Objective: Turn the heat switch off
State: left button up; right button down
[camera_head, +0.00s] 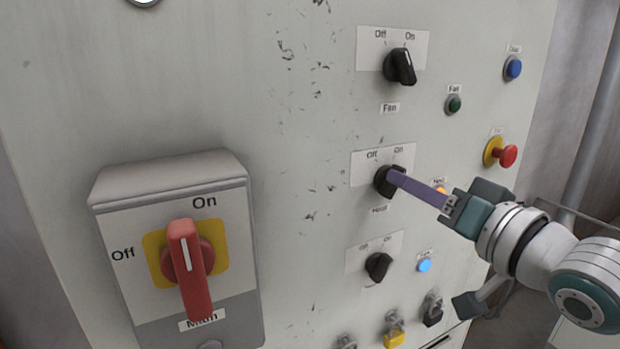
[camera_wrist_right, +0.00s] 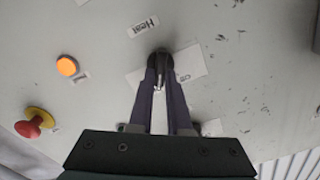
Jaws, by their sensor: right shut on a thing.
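The heat switch is a black rotary knob (camera_head: 382,183) on a white plate marked Off and On, in the middle of the right column of switches. My right gripper (camera_head: 396,178) reaches in from the right, its purple fingers shut on the knob. In the right wrist view the knob (camera_wrist_right: 160,54) sits between the tips of the two fingers (camera_wrist_right: 161,75), below the Heat label (camera_wrist_right: 143,26). The fingers hide most of the knob, so I cannot tell its exact setting. The orange heat lamp (camera_wrist_right: 67,66) looks lit. My left gripper is not in view.
The fan switch (camera_head: 400,67) is above and another black knob (camera_head: 378,267) is below. A red emergency button (camera_head: 506,156) is at the right. A large red main switch (camera_head: 190,265) stands out at the lower left. Padlocks (camera_head: 394,337) hang along the bottom.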

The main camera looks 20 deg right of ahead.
jog(key=shift+n, duration=0.3)
jog(key=n, duration=1.1)
jog(key=shift+a+p, duration=0.3)
jog(key=shift+a, duration=0.1)
jog(key=shift+n, duration=0.3)
jog(key=c, duration=0.9)
grip_release()
jog(key=shift+o, duration=0.2)
jog(key=shift+s, duration=0.15)
